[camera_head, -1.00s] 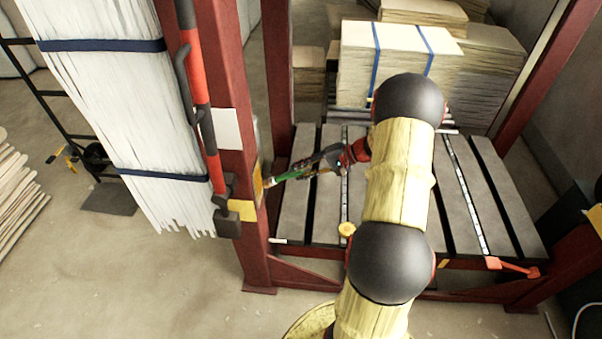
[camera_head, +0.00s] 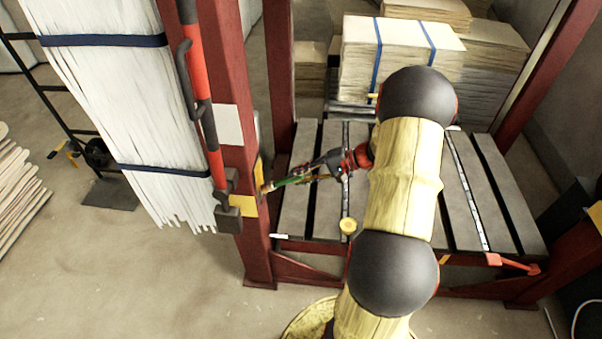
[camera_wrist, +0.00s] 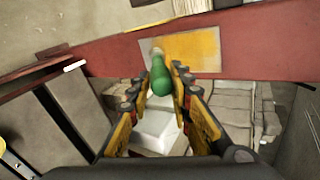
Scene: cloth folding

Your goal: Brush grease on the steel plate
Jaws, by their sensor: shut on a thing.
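A brush with a green handle (camera_head: 288,182) is held in my gripper (camera_head: 308,174), its pale tip pointing left toward the red post. In the wrist view the green handle (camera_wrist: 161,78) sits between the two fingers of my gripper (camera_wrist: 160,88). The steel plate (camera_wrist: 200,50) is a rectangle on the red beam, yellow-orange on most of its face and pale grey-beige at the left end. The brush tip overlaps that paler end; I cannot tell whether it touches. In the head view the plate (camera_head: 258,172) shows only as a thin edge on the post.
The red post (camera_head: 235,90) carries a red and black handle bar (camera_head: 203,100). A strapped white bundle (camera_head: 120,110) hangs left of it. A slatted grey platform (camera_head: 297,200) lies under my arm, with strapped stacks of sheets (camera_head: 385,60) behind. The floor at front left is clear.

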